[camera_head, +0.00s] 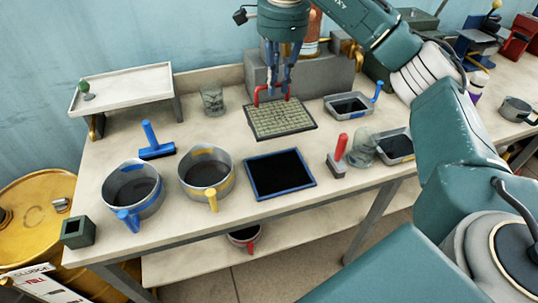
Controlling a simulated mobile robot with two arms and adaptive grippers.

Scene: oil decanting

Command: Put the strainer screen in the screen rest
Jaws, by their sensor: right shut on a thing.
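The strainer screen (281,120) is a dark-framed rectangle of pale mesh with a red handle at its far edge. My right gripper (277,88) points down over that far edge and is shut on the red handle. The screen is at the back middle of the table, in front of a grey block; I cannot tell whether it touches the tabletop. A blue-framed black rectangle (280,174) lies nearer the front edge, apart from the screen; it may be the screen rest. My left gripper is not in view.
Two grey pots, one with a blue handle (132,190) and one with a yellow handle (207,175), stand at front left. A blue T-shaped tool (156,145), glass jar (213,99), red-handled block (339,155) and grey trays (350,106) stand around. A raised white shelf (125,85) is at back left.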

